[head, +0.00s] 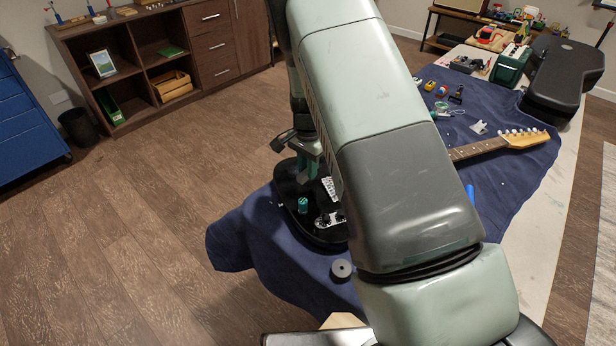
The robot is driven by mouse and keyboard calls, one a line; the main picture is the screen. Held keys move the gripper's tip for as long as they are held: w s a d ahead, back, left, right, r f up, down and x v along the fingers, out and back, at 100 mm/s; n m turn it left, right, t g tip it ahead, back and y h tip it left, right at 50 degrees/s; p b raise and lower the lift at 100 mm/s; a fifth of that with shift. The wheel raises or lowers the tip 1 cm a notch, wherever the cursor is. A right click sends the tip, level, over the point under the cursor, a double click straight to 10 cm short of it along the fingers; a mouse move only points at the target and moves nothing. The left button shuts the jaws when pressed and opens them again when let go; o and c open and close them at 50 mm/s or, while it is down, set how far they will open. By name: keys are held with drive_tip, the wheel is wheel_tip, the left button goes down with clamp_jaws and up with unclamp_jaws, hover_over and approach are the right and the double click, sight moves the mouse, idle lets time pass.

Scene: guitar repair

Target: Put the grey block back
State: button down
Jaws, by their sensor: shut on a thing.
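My gripper (308,178) is partly in view low over the black guitar body, left of my large arm link. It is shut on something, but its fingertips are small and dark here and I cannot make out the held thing. I cannot pick out a grey block with certainty. The electric guitar (292,222) lies on a dark blue cloth (240,232). My arm hides the middle of the guitar.
A dark grey round piece with a hole (342,270) lies on the cloth near the front. A small teal piece (303,204) is at the guitar body. The guitar neck (480,149) extends right. Small parts and a black case (565,75) stand at the back right.

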drive_tip(key=shift+f, duration=1.8)
drive_tip(key=shift+f, duration=0.1)
drive_tip(key=c, duration=1)
unclamp_jaws()
